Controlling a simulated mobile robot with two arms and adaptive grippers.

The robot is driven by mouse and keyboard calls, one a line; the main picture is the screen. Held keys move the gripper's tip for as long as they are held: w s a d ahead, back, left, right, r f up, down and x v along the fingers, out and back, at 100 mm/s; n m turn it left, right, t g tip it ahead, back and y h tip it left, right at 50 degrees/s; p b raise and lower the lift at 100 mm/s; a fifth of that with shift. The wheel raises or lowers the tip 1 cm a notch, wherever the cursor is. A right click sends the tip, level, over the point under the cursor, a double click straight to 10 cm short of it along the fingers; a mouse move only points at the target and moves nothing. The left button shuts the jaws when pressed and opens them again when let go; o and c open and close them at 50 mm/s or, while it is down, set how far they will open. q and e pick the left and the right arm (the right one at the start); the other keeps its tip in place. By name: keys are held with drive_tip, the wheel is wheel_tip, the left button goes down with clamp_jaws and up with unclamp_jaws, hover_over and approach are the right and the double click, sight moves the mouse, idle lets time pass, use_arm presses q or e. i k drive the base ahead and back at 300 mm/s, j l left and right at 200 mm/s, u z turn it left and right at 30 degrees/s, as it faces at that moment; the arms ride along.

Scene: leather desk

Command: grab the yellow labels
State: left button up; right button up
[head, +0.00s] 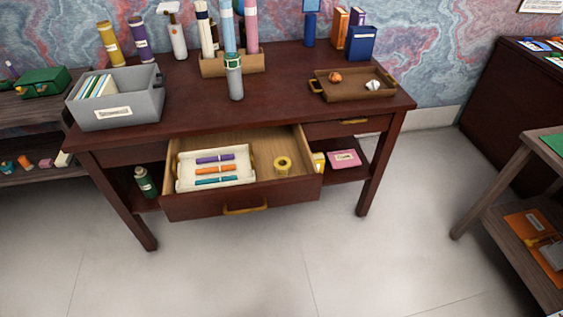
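A yellow roll (283,172), which looks like the roll of yellow labels, lies in the right part of the open drawer (300,187) of the dark red desk (190,116). To its left in the drawer is a cream tray (182,182) with a purple, an orange and a blue pen-like item. A small yellow box (319,161) shows partly behind the drawer's right side, on the shelf below; I cannot tell what it holds. Neither of my grippers is in view.
On the desk stand a grey bin (137,108), a grey-green bottle (234,78) and a brown tray (335,92). A pink box (345,158) lies on the lower shelf. A side table (505,188) stands at the right. The floor before the desk is clear.

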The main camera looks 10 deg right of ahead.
sight(283, 164)
drive_tip(key=i+j+z, duration=0.45)
drive_tip(key=j, duration=0.3)
drive_tip(key=i+j+z, duration=0.2)
drive_tip(key=j, duration=0.2)
